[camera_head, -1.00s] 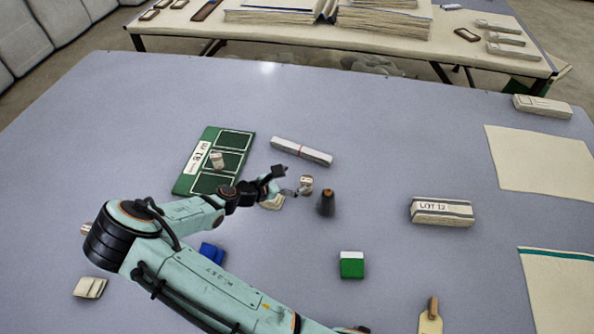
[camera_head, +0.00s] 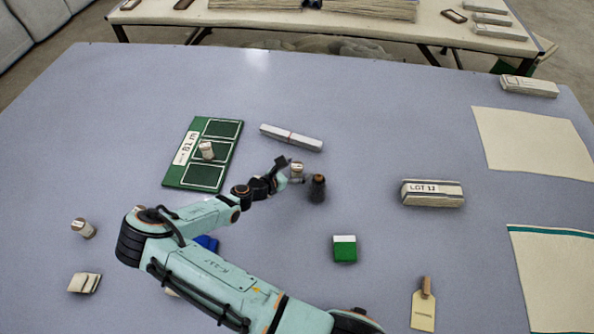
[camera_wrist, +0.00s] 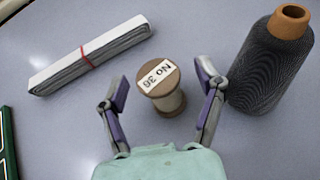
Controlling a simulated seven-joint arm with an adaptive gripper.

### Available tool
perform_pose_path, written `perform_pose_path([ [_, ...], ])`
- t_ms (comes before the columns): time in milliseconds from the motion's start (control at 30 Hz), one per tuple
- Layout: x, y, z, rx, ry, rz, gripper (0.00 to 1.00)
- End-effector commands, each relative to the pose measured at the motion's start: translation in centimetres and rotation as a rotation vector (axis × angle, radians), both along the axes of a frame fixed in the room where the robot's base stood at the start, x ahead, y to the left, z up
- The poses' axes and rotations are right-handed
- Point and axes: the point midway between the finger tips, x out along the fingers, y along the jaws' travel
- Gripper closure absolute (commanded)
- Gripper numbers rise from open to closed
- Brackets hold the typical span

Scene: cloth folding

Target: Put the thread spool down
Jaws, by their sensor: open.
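A small thread spool (camera_wrist: 161,88) with a wooden rim and a "NO 36" label stands upright on the table in the wrist view. My gripper (camera_wrist: 161,90) is open, with one finger on each side of the spool and a visible gap to each. In the head view the spool (camera_head: 297,170) is at the tip of my gripper (camera_head: 288,170). Another spool (camera_head: 207,150) lies on the green board (camera_head: 168,182), and a third spool (camera_head: 83,228) is at the left of the table.
A dark thread cone (camera_wrist: 270,62) stands close to the right finger. A banded pale strip bundle (camera_wrist: 90,55) lies to the upper left. A "LOT 12" block (camera_head: 432,193) and a green-and-white block (camera_head: 344,248) are farther right.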

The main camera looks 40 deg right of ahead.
Motion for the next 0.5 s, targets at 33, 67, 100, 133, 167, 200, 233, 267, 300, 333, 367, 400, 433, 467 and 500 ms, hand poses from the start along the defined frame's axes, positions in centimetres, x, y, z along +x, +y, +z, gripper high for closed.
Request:
perform_pose_path([
  [33, -0.01, 0.0, 0.01, 0.0, 0.0, 0.0, 0.41],
  [67, -0.01, 0.01, 0.02, 0.0, 0.0, 0.0, 0.5],
  [100, -0.01, 0.01, 0.02, 0.0, 0.0, -0.001, 0.62],
  [133, -0.01, 0.01, 0.02, 0.0, 0.0, -0.001, 0.72],
  [167, -0.02, 0.01, 0.02, 0.0, 0.0, -0.001, 0.81],
  [200, -0.02, 0.02, 0.02, 0.0, 0.0, -0.001, 0.91],
  [233, -0.02, 0.02, 0.02, 0.0, 0.0, -0.001, 0.91],
  [267, -0.03, 0.02, 0.01, 0.0, 0.0, -0.001, 0.91],
  [300, -0.03, 0.02, 0.01, 0.0, 0.0, -0.001, 0.91],
  [333, -0.02, 0.02, 0.02, 0.0, 0.0, -0.001, 0.91],
  [367, -0.02, 0.02, 0.02, 0.0, 0.0, -0.001, 0.96],
  [400, -0.03, 0.02, 0.01, 0.0, 0.0, -0.001, 0.96],
  [433, -0.03, 0.02, 0.01, 0.0, 0.0, -0.001, 0.96],
  [467, -0.03, 0.02, 0.01, 0.0, 0.0, -0.001, 0.96],
  [500, -0.04, 0.03, 0.02, 0.0, 0.0, -0.001, 0.96],
])
